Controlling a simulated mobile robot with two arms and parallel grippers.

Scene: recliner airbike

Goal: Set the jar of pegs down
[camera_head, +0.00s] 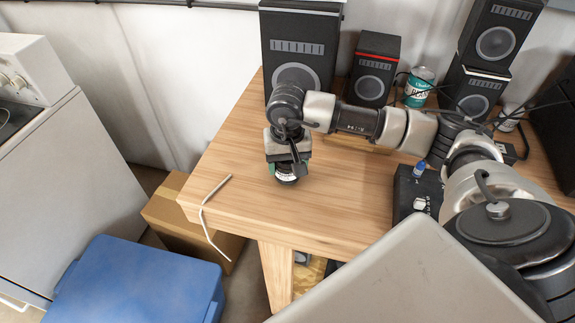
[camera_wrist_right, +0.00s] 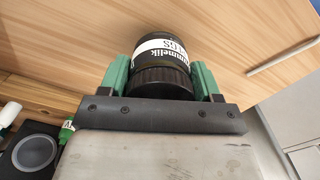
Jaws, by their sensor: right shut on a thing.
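The jar of pegs (camera_wrist_right: 163,60) has a dark ridged lid and a white label with black letters. My right gripper (camera_wrist_right: 162,82) is shut on it, with the green fingers on either side of the lid. In the head view the right gripper (camera_head: 287,165) hangs over the wooden table (camera_head: 235,165), left of the table's middle. Only the lower part of the jar (camera_head: 287,177) shows below the fingers there. I cannot tell whether the jar touches the table. My left gripper is not in view.
A bent pale rod (camera_head: 206,215) shows at the table's left edge. Black speakers (camera_head: 300,45), a teal can (camera_head: 419,86) and a black box (camera_head: 415,195) with a small blue bottle (camera_head: 419,168) occupy the back and right. Bare wood surrounds the gripper in front.

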